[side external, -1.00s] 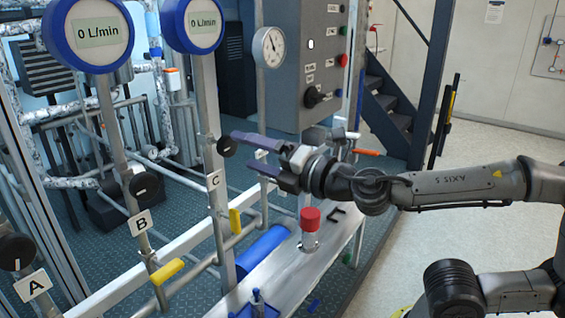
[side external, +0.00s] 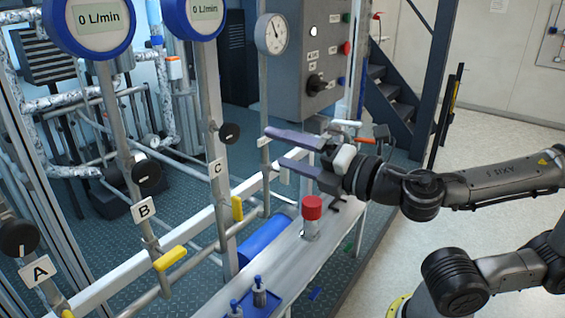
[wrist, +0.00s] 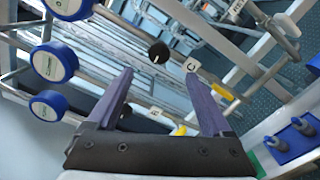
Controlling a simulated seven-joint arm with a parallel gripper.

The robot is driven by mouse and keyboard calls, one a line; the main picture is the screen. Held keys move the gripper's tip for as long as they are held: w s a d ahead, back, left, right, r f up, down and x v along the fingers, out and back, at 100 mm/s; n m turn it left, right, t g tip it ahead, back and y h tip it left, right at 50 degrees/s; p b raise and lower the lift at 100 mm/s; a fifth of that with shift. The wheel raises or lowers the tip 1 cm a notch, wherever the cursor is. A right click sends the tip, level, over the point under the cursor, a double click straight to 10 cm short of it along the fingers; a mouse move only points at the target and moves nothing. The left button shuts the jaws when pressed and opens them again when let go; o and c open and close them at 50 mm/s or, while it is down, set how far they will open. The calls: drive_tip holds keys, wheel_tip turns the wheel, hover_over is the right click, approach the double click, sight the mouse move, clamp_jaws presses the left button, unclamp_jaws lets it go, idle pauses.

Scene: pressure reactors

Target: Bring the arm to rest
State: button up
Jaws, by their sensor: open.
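My gripper (side external: 283,152) is open, with its two purple fingers apart and nothing between them. In the side external view it hangs in the air above the metal bench, pointing left toward the pipe labelled C (side external: 217,168). In the wrist view the open gripper (wrist: 158,95) spreads in front of the pipework. The round black knob on pipe C (side external: 230,133) is left of the fingertips and apart from them in the side view; this knob also shows beyond the fingers in the wrist view (wrist: 158,53).
A red-capped container (side external: 312,208) stands on the bench (side external: 290,262) below my gripper. A blue tray (side external: 262,306) holds small blue-topped items. Yellow handles (side external: 170,259), flow meters (side external: 88,22) and a grey control box (side external: 305,60) stand around. Open floor lies at the right.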

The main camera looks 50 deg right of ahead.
drive_tip(key=s+d+f+m+g+h, duration=0.1)
drive_tip(key=s+d+m+g+h, duration=0.25)
drive_tip(key=d+m, duration=0.35)
drive_tip(key=s+d+f+m+g+h, duration=0.2)
drive_tip(key=d+m+g+h, duration=0.15)
drive_tip(key=d+m, duration=0.35)
drive_tip(key=s+a+f+m+g+y, duration=0.5)
drive_tip(key=s+a+f+m+y, duration=0.2)
drive_tip(key=s+a+f+m, duration=0.1)
drive_tip(key=shift+s+a+m, duration=0.15)
drive_tip(key=shift+s+m, duration=0.25)
drive_tip(key=shift+m, duration=0.2)
drive_tip(key=shift+r, duration=0.1)
drive_tip(key=shift+c, duration=0.2)
